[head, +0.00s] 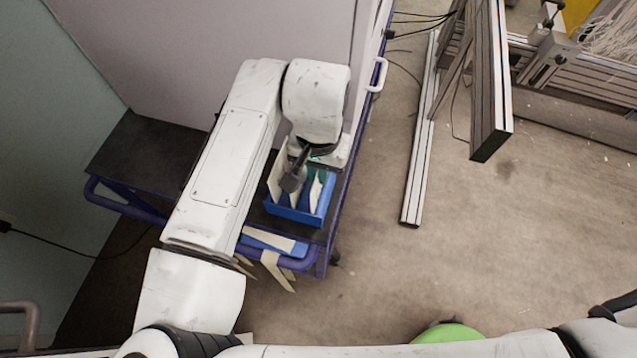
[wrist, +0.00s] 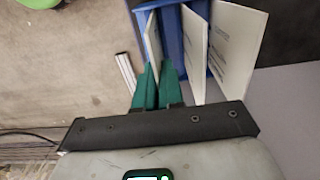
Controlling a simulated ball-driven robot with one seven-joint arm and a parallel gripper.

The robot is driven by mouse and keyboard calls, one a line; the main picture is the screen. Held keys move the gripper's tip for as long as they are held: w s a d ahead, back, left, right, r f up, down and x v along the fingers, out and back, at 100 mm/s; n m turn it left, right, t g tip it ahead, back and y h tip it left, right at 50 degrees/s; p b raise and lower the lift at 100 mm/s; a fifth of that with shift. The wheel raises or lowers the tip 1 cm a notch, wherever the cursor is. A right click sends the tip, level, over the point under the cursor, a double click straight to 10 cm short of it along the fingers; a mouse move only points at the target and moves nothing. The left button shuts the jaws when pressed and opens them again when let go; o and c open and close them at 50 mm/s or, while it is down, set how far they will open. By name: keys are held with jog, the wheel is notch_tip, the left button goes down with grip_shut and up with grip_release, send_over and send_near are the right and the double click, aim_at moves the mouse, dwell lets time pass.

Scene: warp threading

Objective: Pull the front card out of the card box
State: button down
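The blue card box (head: 292,213) stands on the dark cart top below my wrist, with several pale cards upright in it. In the wrist view the box (wrist: 172,22) is at the top centre. One thin pale card (wrist: 152,38) is at its left side, and its near edge runs down between my green fingers. My gripper (wrist: 158,68) has its fingers close together on both sides of that card. Two wider printed cards (wrist: 232,48) and (wrist: 194,50) stand to the right, outside the fingers. In the head view my wrist hides much of the gripper (head: 322,175).
The cart (head: 140,150) has blue rails and stands against a pale panel (head: 200,45). Loose pale strips (head: 275,268) lie at its near edge, beside the box. A metal profile frame (head: 425,130) stands on the floor to the right. Floor between is clear.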

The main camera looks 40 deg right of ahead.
dwell(0.4)
jog(key=shift+r+p, duration=4.2)
jog(key=shift+r, duration=0.45)
